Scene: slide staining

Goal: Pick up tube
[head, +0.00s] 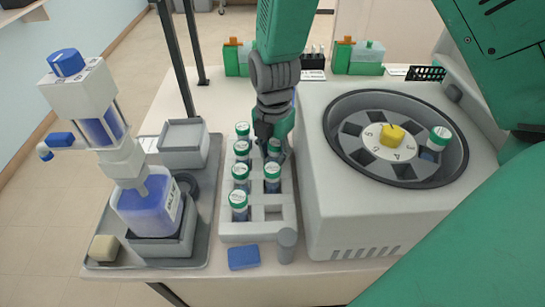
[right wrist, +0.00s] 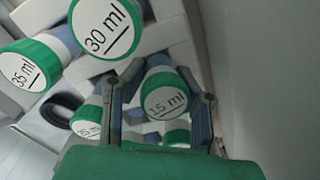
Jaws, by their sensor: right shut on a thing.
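My right gripper (head: 272,145) reaches down over the back right of the grey tube rack (head: 240,230). It is shut on a tube with a green-rimmed white cap marked 15 ml (right wrist: 166,100), which sits between its fingers in the right wrist view. In the head view this tube is mostly hidden by the fingers, and I cannot tell whether it is clear of its slot. Several green-capped tubes stand in the rack's left column, among them the front one (head: 239,205). Another tube (head: 272,178) stands in the right column. My left gripper is not in view.
A grey centrifuge (head: 345,220) right of the rack holds one tube (head: 438,138) around a yellow hub (head: 391,135). A blue-filled bottle (head: 148,205) stands in a tray at left. A blue block (head: 243,257) and grey cylinder (head: 287,245) sit before the rack.

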